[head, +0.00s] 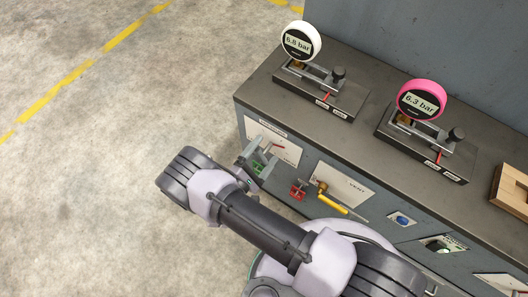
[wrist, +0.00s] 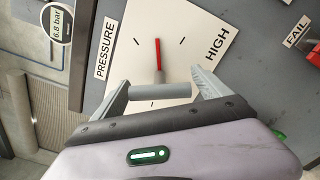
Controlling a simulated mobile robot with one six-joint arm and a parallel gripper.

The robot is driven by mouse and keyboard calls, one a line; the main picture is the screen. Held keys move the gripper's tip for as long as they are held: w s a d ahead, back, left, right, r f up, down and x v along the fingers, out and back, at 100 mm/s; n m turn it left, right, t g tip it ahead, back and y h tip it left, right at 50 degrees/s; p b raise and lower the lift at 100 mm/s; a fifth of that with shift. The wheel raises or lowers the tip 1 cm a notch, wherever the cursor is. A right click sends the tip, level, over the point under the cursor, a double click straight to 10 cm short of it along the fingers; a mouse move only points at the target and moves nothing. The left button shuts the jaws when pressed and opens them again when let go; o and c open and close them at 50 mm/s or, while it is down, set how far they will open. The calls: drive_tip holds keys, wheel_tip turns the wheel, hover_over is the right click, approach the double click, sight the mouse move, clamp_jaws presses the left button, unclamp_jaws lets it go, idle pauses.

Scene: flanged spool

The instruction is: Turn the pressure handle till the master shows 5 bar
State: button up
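The white-rimmed gauge (head: 300,42) on the bench top reads 6.8 bar. The pink-rimmed gauge (head: 421,101) reads 6.3 bar. I cannot read which is the master. The white PRESSURE panel (head: 285,150) is on the bench front; it also shows in the wrist view (wrist: 205,38), with tick marks, the word HIGH and a red pointer (wrist: 158,60) pointing up in the picture. The grey pressure handle (wrist: 160,91) is a short bar below the pointer. My gripper (head: 262,156) is at the panel, its fingers (wrist: 160,88) at either end of the bar. Whether they press it is unclear.
To the right on the bench front are a red part (head: 299,190), a VENT panel (head: 341,181) with a yellow lever (head: 333,202) and a blue button (head: 402,220). A wooden box (head: 512,190) stands at the bench's right. The floor at left is clear.

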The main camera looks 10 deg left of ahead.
drive_tip(key=c, duration=0.8)
drive_tip(key=n+b, duration=0.2)
drive_tip(key=n, duration=0.4)
drive_tip(key=shift+f+b, duration=0.1)
drive_tip(key=shift+b, duration=0.2)
drive_tip(key=n+b, duration=0.1)
drive_tip(key=n, duration=0.5)
drive_tip(key=shift+n, duration=0.3)
drive_tip(key=o, duration=1.2)
drive_tip(key=shift+o, duration=0.2)
